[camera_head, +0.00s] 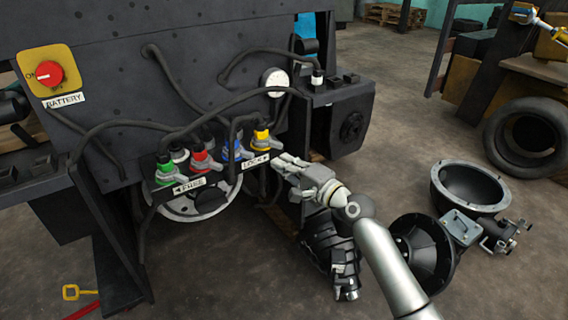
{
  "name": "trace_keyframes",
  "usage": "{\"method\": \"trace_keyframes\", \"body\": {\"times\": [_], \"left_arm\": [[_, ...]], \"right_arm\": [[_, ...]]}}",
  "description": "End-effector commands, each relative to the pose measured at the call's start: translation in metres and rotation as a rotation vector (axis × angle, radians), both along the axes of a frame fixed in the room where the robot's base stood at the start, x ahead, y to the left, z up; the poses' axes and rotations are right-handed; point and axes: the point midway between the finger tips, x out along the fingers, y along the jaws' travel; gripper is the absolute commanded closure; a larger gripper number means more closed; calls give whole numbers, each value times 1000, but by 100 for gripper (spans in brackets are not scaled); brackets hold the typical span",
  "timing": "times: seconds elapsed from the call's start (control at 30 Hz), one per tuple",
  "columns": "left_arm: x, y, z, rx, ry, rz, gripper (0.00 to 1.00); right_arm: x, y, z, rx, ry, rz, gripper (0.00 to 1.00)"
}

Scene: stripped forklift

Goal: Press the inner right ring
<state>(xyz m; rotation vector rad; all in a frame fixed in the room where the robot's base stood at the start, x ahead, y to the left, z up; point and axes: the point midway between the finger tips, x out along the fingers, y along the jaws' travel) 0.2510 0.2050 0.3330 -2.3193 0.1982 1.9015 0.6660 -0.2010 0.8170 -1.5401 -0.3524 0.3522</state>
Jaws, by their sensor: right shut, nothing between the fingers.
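A row of coloured ring connectors sits low on the dark forklift panel: green (165,168), red (201,160), blue (232,151) and yellow (261,139). A "FUSE" label (190,187) is under the left pair and a "LOCK" label (256,161) under the right pair. The blue one is the inner one of the right pair. My right gripper (281,161) is shut and empty. Its fingertips point left, just right of the "LOCK" label and below the yellow ring. I cannot tell whether they touch anything. My left gripper is not in view.
Black cables (115,124) loop across the panel around the rings. A red battery switch (48,74) is at upper left. A dark box (345,118) juts out at right. Round housings (468,187), a tyre (524,138) and other parts lie on the floor.

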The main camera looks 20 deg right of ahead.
Motion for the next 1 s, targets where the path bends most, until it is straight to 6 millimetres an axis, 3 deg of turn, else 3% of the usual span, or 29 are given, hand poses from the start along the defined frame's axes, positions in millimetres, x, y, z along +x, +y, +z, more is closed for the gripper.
{"method": "trace_keyframes", "body": {"times": [0.2, 0.4, 1.0], "left_arm": [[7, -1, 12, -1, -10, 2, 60], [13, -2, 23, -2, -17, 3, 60], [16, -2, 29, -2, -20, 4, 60]], "right_arm": [[37, 18, 0, 1, -2, -1, 100], [59, 28, 0, 0, -1, 0, 100], [66, 32, 0, -1, 0, -4, 100]]}}
